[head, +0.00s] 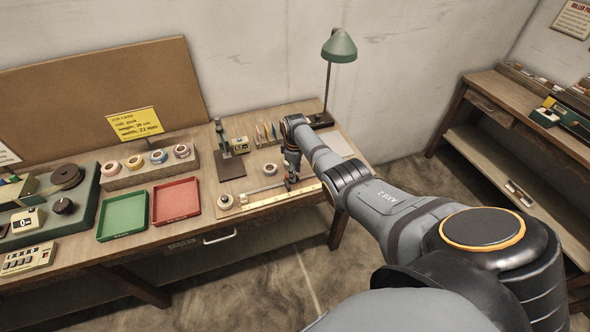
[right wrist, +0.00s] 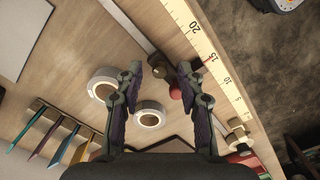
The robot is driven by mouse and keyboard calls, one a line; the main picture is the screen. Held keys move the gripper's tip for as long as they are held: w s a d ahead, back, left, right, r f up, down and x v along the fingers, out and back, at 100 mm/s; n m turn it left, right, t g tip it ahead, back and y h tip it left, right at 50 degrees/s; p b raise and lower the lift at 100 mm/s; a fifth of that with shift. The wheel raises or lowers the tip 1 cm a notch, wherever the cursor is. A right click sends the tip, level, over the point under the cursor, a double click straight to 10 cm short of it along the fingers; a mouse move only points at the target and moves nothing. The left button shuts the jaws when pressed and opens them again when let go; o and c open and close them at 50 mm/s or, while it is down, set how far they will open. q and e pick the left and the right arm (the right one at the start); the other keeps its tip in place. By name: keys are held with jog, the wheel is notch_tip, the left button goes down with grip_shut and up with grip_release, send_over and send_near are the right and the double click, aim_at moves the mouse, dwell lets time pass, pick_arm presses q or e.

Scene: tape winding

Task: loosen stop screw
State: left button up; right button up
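In the right wrist view, a small red knob (right wrist: 175,93), likely the stop screw, sits on a dark stop block beside the yellow ruler (right wrist: 208,55). My right gripper (right wrist: 160,72) is open, its two dark fingers apart. The red knob shows between them, close to the right-hand finger; I cannot tell whether they touch. In the head view, my right gripper (head: 291,182) points down over the ruler (head: 270,200) and hides the knob. My left gripper is not in view.
Two white tape rolls (right wrist: 102,83) (right wrist: 150,115) lie near the fingers. Several coloured strips (right wrist: 55,137) stand in a holder. A green tray (head: 123,216) and a red tray (head: 176,201) lie left. A green lamp (head: 339,47) stands behind my arm.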

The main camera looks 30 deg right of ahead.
notch_tip(320, 180, up, 12)
dwell(0.4)
